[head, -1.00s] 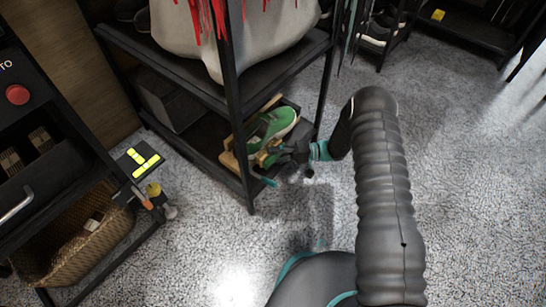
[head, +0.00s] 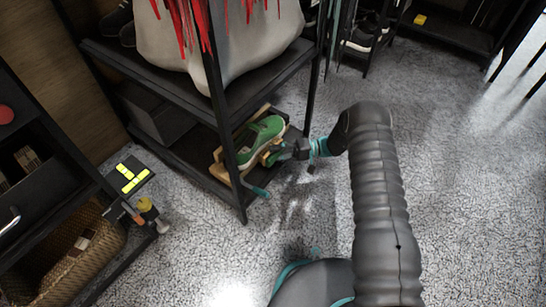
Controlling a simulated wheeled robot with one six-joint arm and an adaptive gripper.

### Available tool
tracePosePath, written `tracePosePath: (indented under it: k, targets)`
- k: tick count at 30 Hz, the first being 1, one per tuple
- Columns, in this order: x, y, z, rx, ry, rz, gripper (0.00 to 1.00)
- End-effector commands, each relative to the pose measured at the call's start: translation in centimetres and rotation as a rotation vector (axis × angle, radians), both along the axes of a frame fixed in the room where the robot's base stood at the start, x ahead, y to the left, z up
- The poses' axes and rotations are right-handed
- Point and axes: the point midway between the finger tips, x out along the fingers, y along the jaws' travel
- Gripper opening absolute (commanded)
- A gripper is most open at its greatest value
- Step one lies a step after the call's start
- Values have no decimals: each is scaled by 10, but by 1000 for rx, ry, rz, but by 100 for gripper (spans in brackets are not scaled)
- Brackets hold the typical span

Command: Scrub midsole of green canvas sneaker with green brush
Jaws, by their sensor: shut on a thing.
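The green canvas sneaker (head: 262,133) with a pale midsole rests in a light wooden holder (head: 217,163) on the lower shelf of a black rack. My gripper (head: 278,153) is at the sneaker's near right side, low by the midsole. It is shut on a small tan and green piece (head: 268,157), seemingly the green brush. The brush is small and partly hidden by the fingers. It lies against or very close to the midsole; I cannot tell if it touches.
The rack's black front post (head: 222,120) stands just left of the sneaker, with the upper shelf (head: 180,88) above, bearing a large pale bag (head: 240,50). At left are a dark cabinet and a wicker basket (head: 75,255). The speckled floor at right is clear.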

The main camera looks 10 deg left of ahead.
Motion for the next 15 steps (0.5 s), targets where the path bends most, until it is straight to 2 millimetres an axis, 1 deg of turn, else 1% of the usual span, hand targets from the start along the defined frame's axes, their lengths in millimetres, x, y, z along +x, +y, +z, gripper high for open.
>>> tracePosePath:
  k: [7,11,12,15]
  targets:
    - [8,-3,1,0,-2,-2,7]
    - [18,-7,1,1,-4,-4,8]
    - [21,-9,1,0,-4,-6,1]
    - [29,-15,1,1,-6,-11,0]
